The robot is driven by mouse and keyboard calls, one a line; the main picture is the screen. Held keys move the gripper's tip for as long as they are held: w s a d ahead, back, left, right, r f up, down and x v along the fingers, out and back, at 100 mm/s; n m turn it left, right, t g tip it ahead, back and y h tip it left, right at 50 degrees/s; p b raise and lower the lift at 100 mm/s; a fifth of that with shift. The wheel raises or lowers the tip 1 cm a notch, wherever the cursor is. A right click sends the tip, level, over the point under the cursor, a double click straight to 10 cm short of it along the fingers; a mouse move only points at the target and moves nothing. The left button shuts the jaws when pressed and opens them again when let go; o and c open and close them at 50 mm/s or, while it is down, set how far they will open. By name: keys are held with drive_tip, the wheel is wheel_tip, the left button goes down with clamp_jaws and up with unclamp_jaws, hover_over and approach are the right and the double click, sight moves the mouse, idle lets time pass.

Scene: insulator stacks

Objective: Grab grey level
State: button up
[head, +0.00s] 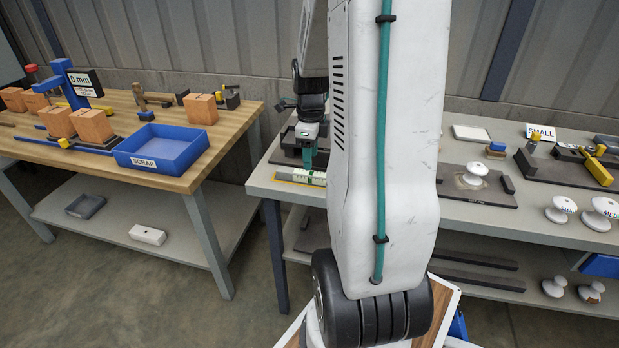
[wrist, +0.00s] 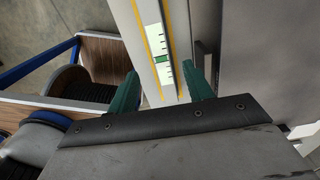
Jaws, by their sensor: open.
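The grey level (head: 312,178) lies at the front left edge of the right-hand bench, inside a yellow outline. In the wrist view the level (wrist: 158,45) is a pale bar with a white scale and a green vial, running up the picture. My gripper (head: 308,163) is above the level, green fingers pointing down. In the wrist view the gripper (wrist: 162,88) has its fingers apart, one on each side of the level. The fingers look clear of it, but contact and height are hard to tell. The level's near end is hidden behind the gripper body.
A dark plate with a white insulator (head: 475,174) stands right of my arm, with more insulators (head: 561,209) along the bench front. The left bench holds a blue scrap tray (head: 162,148) and wooden blocks (head: 201,108). A gap separates the benches. My arm hides the bench middle.

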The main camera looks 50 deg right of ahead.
sight(311, 173)
wheel_tip(311, 173, down, 6)
drive_tip(key=shift+d+r, duration=0.1)
drive_tip(key=shift+r, duration=0.1)
clamp_jaws()
